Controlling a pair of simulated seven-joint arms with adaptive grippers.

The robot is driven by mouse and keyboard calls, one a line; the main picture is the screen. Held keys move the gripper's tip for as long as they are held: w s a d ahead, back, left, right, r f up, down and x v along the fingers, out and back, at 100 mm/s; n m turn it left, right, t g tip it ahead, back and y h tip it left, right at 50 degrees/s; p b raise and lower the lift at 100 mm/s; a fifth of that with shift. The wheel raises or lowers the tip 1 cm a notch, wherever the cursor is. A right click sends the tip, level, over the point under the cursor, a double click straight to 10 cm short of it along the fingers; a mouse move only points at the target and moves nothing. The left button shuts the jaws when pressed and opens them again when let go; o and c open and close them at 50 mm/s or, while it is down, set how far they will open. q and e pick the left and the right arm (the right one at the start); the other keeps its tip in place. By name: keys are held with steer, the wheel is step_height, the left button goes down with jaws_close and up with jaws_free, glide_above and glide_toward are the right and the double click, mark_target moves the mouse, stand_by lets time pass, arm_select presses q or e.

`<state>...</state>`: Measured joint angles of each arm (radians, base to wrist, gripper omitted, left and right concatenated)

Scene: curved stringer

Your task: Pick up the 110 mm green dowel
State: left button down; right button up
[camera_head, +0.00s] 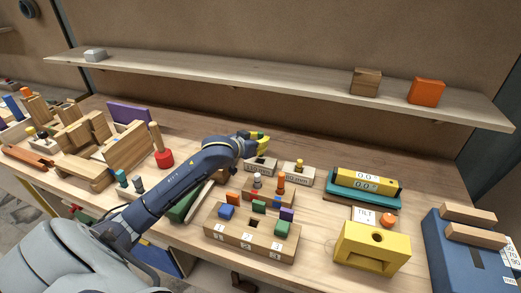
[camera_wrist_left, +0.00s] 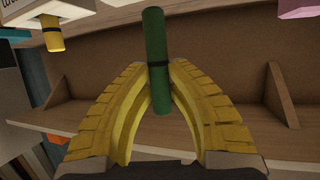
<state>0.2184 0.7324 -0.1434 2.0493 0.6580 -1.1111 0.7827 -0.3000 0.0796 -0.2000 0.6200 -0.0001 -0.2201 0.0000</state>
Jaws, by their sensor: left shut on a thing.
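My left gripper (camera_head: 257,140) reaches over the middle of the workbench near the back, in front of the shelf. In the left wrist view, its curved yellow fingers (camera_wrist_left: 160,78) are closed on a green dowel (camera_wrist_left: 155,40) with a dark band around it. The dowel sticks out above and a little below the fingertips. Beyond it are the shelf and back wall. In the head view only a small piece of the dowel shows at the fingers. My right gripper is not in view.
Labelled wooden blocks (camera_head: 262,164) stand just below the gripper. A numbered wooden block (camera_head: 250,240) holds coloured pieces. A yellow block with a hole (camera_head: 372,247) and a blue box (camera_head: 470,262) stand at right. The shelf (camera_head: 220,77) spans the back.

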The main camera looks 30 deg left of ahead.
arm_select(q)
step_height(320, 180, up, 14)
stand_by(0.4)
steer(key=shift+r, duration=0.15)
stand_by(0.9)
